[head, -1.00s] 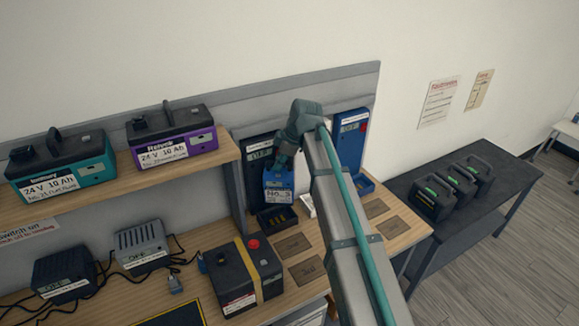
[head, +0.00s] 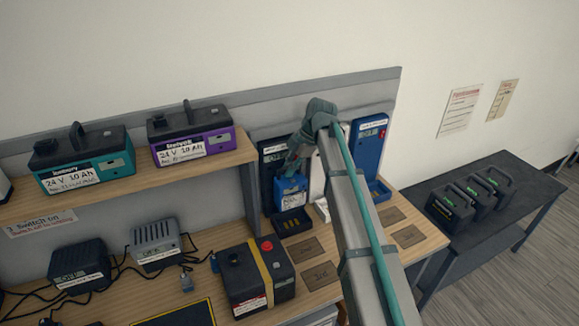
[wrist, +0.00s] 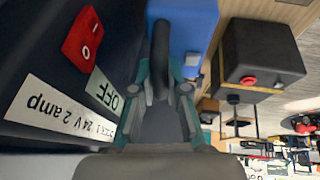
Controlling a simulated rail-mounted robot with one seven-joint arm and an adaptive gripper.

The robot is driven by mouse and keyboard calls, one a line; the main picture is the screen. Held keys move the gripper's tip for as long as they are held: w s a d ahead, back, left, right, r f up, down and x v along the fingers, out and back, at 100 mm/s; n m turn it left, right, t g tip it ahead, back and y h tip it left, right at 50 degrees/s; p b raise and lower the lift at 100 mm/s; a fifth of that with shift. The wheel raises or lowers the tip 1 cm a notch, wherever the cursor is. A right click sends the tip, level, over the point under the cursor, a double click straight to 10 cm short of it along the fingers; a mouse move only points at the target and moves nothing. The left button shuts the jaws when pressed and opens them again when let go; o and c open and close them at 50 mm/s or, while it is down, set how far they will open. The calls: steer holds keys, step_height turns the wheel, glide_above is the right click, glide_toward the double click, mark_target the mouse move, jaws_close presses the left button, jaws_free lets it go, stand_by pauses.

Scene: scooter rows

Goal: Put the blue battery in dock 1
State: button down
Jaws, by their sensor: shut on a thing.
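The blue battery (head: 291,194) hangs upright in my gripper (head: 293,165), in front of the black dock (head: 272,150) at the left of the dock row. It is just above that dock's black tray (head: 293,223); I cannot tell whether it touches. In the wrist view my gripper (wrist: 163,95) is shut on the battery's dark handle (wrist: 160,45), with the blue case (wrist: 195,25) beyond. The dock's dark face shows a red switch (wrist: 83,34), an OFF display and a "24 V 2 amp" label.
My arm partly hides a white dock (head: 345,135); a blue dock (head: 369,145) stands right of it. A black battery with a yellow strap (head: 258,280) stands in front. A teal battery (head: 82,160) and purple battery (head: 190,132) sit on the left shelf.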

mark_target(290, 180)
steer(key=shift+f+b, duration=0.9)
steer(key=shift+f, duration=1.7)
steer(key=shift+s+d+g+h+p, duration=0.3)
steer(key=shift+s+d+g+p, duration=0.1)
steer(key=shift+s+p, duration=0.15)
steer(key=shift+w+a, duration=0.3)
steer(key=shift+w, duration=0.25)
stand_by(0.3)
steer(key=shift+f+b, duration=0.95)
steer(key=shift+f, duration=0.7)
stand_by(0.9)
steer(key=c, duration=1.2)
jaws_free()
steer(key=shift+s, duration=0.1)
steer(key=shift+o, duration=0.5)
